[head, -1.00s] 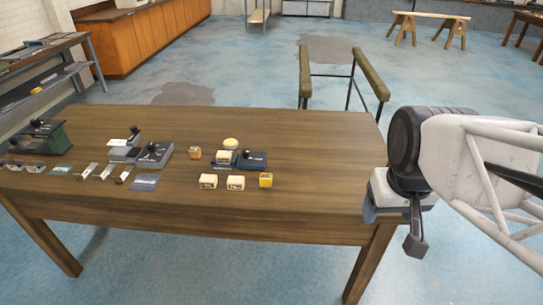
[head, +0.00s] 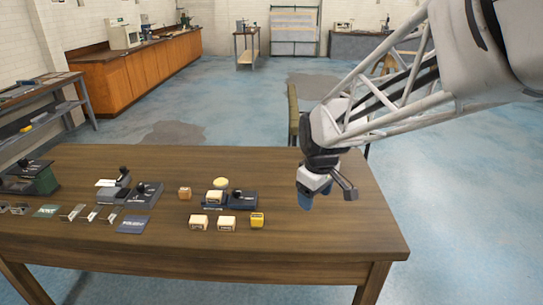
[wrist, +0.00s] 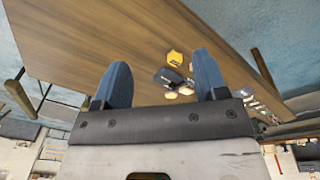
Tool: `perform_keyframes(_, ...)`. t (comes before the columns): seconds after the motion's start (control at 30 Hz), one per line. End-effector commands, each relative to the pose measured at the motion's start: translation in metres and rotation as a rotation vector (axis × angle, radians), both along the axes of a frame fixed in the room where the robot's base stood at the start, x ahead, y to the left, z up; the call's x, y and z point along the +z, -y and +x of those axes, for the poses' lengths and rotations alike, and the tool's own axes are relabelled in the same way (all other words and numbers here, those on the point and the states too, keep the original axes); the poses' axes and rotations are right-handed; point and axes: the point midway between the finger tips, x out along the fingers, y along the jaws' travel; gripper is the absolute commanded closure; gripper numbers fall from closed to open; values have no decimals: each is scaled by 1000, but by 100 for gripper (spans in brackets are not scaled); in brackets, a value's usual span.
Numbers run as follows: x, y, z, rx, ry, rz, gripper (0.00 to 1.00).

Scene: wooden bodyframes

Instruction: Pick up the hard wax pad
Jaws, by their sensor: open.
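Several small labelled blocks stand on the wooden table, and I cannot read which is the hard wax pad. They are a yellow block (head: 257,220), two cream blocks at the front (head: 198,221) (head: 227,223), a brown block (head: 185,193) and a cream block (head: 214,197) by a dark blue holder (head: 243,200). A round cream piece (head: 221,183) is behind them. My gripper (head: 312,199) is open and empty, right of the blocks and apart from them. In the wrist view, the yellow block (wrist: 174,58) shows between the blue fingers (wrist: 163,72).
A grey stapler-like device (head: 142,193), a dark blue card (head: 132,225), metal pieces and a green device (head: 35,179) fill the left side. A chair (head: 293,115) stands behind the table.

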Motion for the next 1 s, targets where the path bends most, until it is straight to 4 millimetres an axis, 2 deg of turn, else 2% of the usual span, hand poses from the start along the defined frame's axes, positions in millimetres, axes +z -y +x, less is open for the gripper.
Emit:
perform_keyframes(0.2, -29, -31, 43, 162, -26, -17, 34)
perform_keyframes(0.6, -92, -93, 111, 458, -64, -41, 34)
perform_keyframes(0.8, -129, -126, 139, 605, -82, -49, 34)
perform_keyframes(1.0, -159, -151, 157, 714, -95, -56, 34)
